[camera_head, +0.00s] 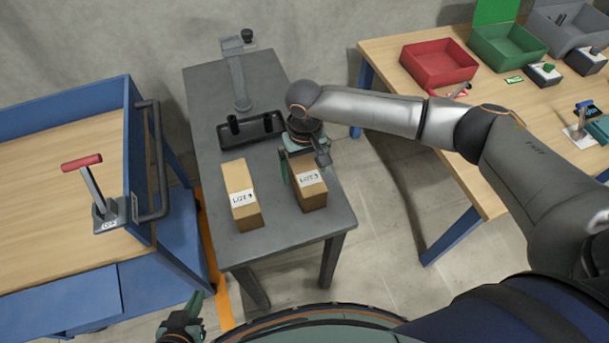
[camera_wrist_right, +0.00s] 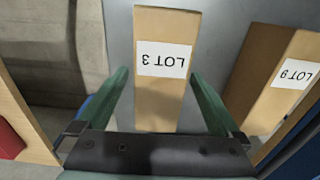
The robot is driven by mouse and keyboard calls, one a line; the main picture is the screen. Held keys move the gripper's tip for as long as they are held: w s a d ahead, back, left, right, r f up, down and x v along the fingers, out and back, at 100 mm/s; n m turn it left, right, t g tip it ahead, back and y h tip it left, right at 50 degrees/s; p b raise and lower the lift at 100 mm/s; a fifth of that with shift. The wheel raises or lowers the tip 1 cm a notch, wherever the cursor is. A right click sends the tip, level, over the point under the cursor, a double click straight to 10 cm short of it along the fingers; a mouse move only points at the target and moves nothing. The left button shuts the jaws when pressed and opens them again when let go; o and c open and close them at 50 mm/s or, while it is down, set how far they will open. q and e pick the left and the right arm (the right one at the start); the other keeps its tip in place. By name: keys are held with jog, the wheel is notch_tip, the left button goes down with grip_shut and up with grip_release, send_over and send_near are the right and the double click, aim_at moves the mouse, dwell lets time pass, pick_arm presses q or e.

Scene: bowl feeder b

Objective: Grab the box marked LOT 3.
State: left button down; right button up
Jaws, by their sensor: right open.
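The box marked LOT 3 (camera_head: 313,193) is a tan carton with a white label, standing on the grey table at its right side. It also shows in the right wrist view (camera_wrist_right: 160,104), label upside down. My right gripper (camera_head: 304,161) is at the far end of this box. In the wrist view the open green fingers (camera_wrist_right: 160,80) lie on either side of it, with a gap visible beside each. A similar box marked LOT 9 (camera_head: 243,215) stands to its left, also in the wrist view (camera_wrist_right: 262,82). My left gripper (camera_head: 190,309) is at the bottom edge, partly cut off and away from the boxes.
A black tray (camera_head: 251,130) and a grey stand (camera_head: 237,78) are behind the boxes on the grey table (camera_head: 275,232). A blue cart (camera_head: 133,160) is at left. A wooden bench (camera_head: 395,80) with red (camera_head: 440,62) and green bins (camera_head: 507,47) is at right.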

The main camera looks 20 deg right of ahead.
jog(key=shift+f, duration=0.3)
grip_shut()
dwell(0.6)
jog(key=shift+r, duration=0.1)
